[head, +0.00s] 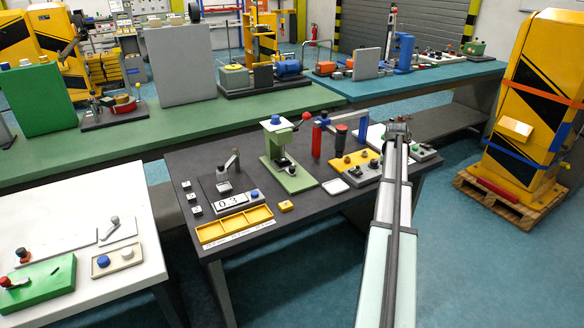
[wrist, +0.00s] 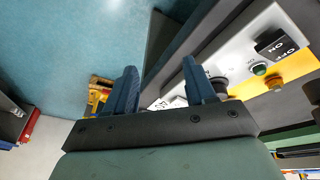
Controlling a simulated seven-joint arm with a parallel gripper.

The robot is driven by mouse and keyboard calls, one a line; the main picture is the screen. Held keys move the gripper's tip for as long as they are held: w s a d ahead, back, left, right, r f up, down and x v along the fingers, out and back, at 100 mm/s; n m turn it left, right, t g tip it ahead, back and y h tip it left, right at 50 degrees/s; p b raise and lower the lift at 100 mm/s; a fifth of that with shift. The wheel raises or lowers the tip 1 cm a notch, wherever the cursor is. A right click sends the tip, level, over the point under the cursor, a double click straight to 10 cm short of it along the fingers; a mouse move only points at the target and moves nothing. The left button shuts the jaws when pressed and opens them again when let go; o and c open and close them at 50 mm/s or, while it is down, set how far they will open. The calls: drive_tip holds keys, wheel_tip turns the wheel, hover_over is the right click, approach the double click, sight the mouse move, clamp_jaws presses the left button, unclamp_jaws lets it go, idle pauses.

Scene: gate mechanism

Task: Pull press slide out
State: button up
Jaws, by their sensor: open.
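A green press (head: 285,160) with a red-knobbed lever stands near the middle of the dark table (head: 250,245) in the head view. A small dark part shows at the press's front; I cannot tell which part is the slide. My gripper (head: 398,124) is at the table's right end, well to the right of the press and apart from it. In the wrist view my gripper (wrist: 159,66) shows two blue fingers spread apart with nothing held between them. The press does not show in the wrist view.
A grey control box (wrist: 235,65) with a black switch and green button lies close to the right finger. Red and blue upright cylinders (head: 317,138) and a yellow panel (head: 352,160) stand between press and gripper. A yellow tray (head: 235,226) lies at the table's front left.

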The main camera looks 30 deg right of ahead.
drive_tip(key=w+a+r+n+y, duration=0.1)
drive_tip(key=w+a+n+y, duration=0.1)
drive_tip(key=w+a, duration=1.1)
wheel_tip(320, 180, up, 3)
drive_tip(key=n+g+y, duration=0.1)
drive_tip(key=n+y, duration=0.1)
drive_tip(key=n, duration=0.1)
hover_over(292, 168)
drive_tip(key=shift+d+f, duration=0.2)
drive_tip(key=shift+w+a, duration=0.15)
drive_tip(key=shift+f, duration=3.7)
clamp_jaws()
